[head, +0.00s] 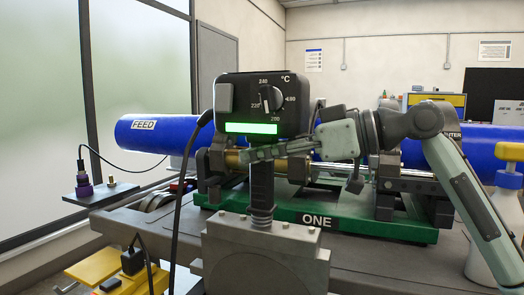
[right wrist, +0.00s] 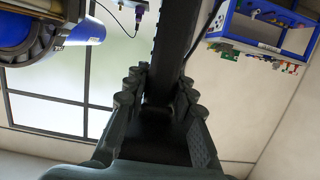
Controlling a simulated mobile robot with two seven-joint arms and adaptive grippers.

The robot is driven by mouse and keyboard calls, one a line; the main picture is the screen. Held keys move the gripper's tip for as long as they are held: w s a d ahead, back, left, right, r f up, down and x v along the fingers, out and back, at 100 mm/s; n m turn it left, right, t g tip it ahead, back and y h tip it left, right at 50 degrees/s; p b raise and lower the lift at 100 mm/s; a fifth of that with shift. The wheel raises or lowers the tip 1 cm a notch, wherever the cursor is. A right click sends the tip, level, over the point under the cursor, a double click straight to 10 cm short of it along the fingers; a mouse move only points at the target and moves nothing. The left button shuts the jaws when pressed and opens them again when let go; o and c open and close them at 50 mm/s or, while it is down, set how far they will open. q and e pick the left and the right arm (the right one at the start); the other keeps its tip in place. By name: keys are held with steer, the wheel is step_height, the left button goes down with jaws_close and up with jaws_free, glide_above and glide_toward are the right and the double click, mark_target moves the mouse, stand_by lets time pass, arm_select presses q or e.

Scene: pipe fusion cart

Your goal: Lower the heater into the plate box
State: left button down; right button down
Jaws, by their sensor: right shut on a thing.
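The heater (head: 225,112) has a black control head with a dial and a lit green display, above a dark ribbed handle (head: 262,190). My right gripper (head: 262,153) reaches in from the right and is shut on the handle just under the head. In the right wrist view the dark handle (right wrist: 176,40) runs between the fingers (right wrist: 155,95). The grey box (head: 265,258) with a rounded front, apparently the plate box, is directly below the handle. The handle's foot meets its top. The heater's plate is hidden, so its depth is unclear. My left gripper is not in view.
Behind the heater are the green fusion machine (head: 372,226) marked ONE and a blue pipe (head: 155,133) marked FEED. A black cable (head: 184,190) hangs left of the heater. A yellow-topped bottle (head: 508,180) stands at the right. Yellow items (head: 97,268) lie lower left.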

mark_target(272, 175)
steer(key=shift+s+f+b, duration=0.1)
steer(key=shift+f+b, duration=0.1)
steer(key=shift+b, duration=0.25)
steer(key=shift+d+f, duration=0.1)
steer(key=shift+f, duration=0.25)
steer(key=shift+f+b, duration=0.35)
steer(key=shift+f, duration=0.45)
stand_by(1.0)
steer(key=c, duration=1.2)
jaws_free()
steer(key=shift+f, duration=0.1)
steer(key=shift+o, duration=0.2)
steer(key=shift+f, duration=0.85)
steer(key=o, duration=1.1)
steer(key=shift+r, duration=0.25)
steer(key=shift+c, duration=0.2)
